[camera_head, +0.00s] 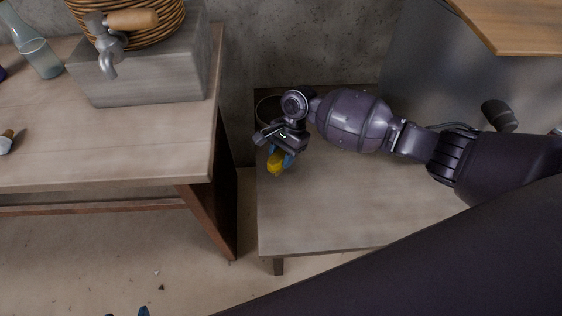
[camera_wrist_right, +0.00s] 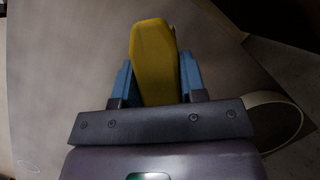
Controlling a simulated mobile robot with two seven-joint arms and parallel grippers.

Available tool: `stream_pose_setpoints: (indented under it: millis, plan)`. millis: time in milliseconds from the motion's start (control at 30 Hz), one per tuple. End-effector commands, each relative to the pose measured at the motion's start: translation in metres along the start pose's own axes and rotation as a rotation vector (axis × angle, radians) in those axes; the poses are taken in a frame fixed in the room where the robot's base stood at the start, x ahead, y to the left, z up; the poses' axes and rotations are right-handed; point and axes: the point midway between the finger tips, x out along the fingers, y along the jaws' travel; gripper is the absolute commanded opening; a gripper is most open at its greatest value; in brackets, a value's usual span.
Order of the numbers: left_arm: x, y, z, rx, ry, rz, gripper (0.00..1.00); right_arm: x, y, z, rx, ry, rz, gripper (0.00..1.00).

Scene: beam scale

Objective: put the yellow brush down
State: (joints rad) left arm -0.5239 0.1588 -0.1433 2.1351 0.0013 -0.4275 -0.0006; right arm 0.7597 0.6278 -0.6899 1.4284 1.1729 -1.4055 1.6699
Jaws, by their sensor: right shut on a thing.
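My right gripper (camera_head: 281,158) is shut on the yellow brush (camera_head: 275,163), with its blue fingers on either side. In the right wrist view the brush (camera_wrist_right: 154,55) sits between the fingers and points away from the palm. It is over the left part of the low wooden table (camera_head: 320,215); I cannot tell whether it touches the top. Small blue tips at the bottom edge of the head view look like my left gripper (camera_head: 143,312); the rest of it is out of frame.
A round-rimmed container (camera_head: 265,108) stands at the table's back left corner, close to my right gripper. The taller workbench (camera_head: 110,145) on the left holds a grey block (camera_head: 150,80), a wicker basket (camera_head: 140,30) and a glass bottle (camera_head: 40,55). The low table's front is clear.

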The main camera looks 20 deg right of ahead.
Motion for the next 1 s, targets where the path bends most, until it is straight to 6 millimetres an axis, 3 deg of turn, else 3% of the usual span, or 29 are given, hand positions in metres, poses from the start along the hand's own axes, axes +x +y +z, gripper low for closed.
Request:
stream_pose_setpoints:
  millis: [33,200,633,667,800,1000]
  plan:
    - [0.002,0.001,0.010,-0.001,-0.018,0.001,0.63,0.015,0.002,-0.005,0.004,-0.004,0.009,0.16]
    - [0.005,0.001,0.021,-0.002,-0.039,0.001,0.63,0.037,0.002,-0.015,0.002,-0.004,0.008,0.16]
    - [0.004,0.000,0.010,-0.001,-0.017,-0.001,0.63,0.038,0.001,-0.016,0.001,-0.001,0.002,0.16]
    - [0.005,0.000,0.010,-0.001,-0.016,-0.001,0.63,0.039,0.001,-0.016,0.002,-0.001,0.003,0.40]
    - [0.005,0.000,0.011,-0.001,-0.018,-0.001,0.63,0.038,0.001,-0.016,0.001,-0.001,0.003,0.61]
    - [0.006,0.001,0.015,-0.001,-0.025,0.001,0.63,0.038,0.001,-0.016,0.001,-0.001,0.003,0.64]
